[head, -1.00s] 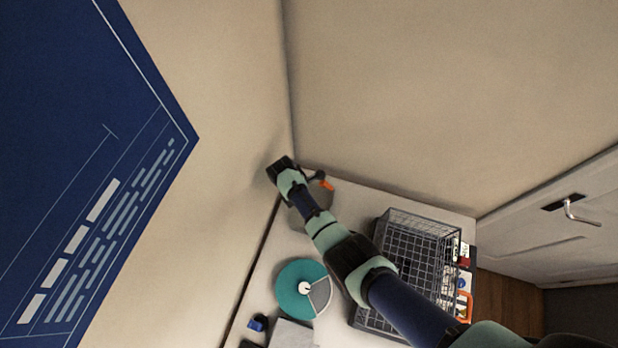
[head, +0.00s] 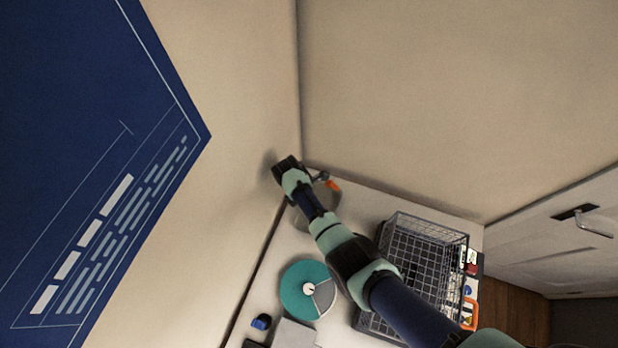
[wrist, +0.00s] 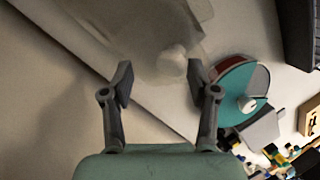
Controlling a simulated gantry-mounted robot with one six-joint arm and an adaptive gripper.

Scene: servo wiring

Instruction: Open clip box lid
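A round teal box (head: 295,287) with a grey wedge and a pale centre knob stands on the table; it also shows in the wrist view (wrist: 257,82), right of my gripper, with a dark red section visible. A pale, see-through round piece (wrist: 135,25) with a knob lies beyond my fingertips in the wrist view. I cannot tell which of these is the clip box lid. My gripper (wrist: 160,80) is open, with nothing visibly held between its fingers. In the head view it is in the back corner, and my arm hides part of the table there.
A wire basket (head: 449,232) stands right of my arm. A small orange-tipped item (head: 334,185) is near the corner. A small blue object (head: 261,321) lies at the front left. Walls close in the corner behind my gripper. Several small coloured pieces (wrist: 285,158) show lower right in the wrist view.

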